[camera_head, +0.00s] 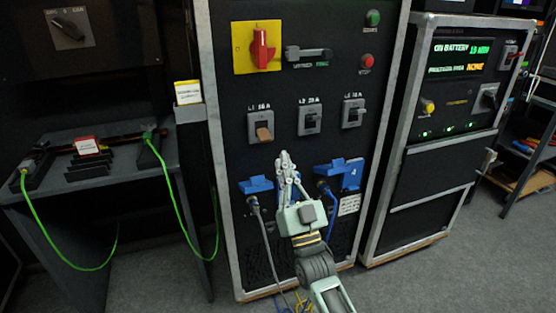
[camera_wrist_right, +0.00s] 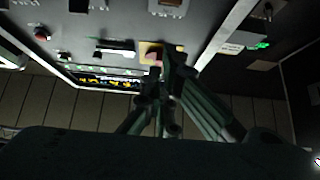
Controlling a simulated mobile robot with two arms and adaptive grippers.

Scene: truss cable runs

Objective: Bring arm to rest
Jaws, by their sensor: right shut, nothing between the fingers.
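My right gripper (camera_head: 287,163) is in front of the middle black power cabinet (camera_head: 300,85), with its fingers pointing up, below the row of small breakers. Its fingers are together with nothing between them. In the right wrist view the closed fingers (camera_wrist_right: 165,75) show dark against the cabinet front. In the head view the fingertips overlap the panel between two blue connector covers, a left one (camera_head: 257,185) and a right one (camera_head: 340,174). I cannot tell whether they touch the panel. My left gripper is in neither view.
The cabinet carries a red rotary switch (camera_head: 262,48) on a yellow plate and three breakers, the left one with a tan lever (camera_head: 264,134). A grey table (camera_head: 100,177) with green cables stands left. A second cabinet (camera_head: 430,155) with a lit display stands right. Grey floor lies in front.

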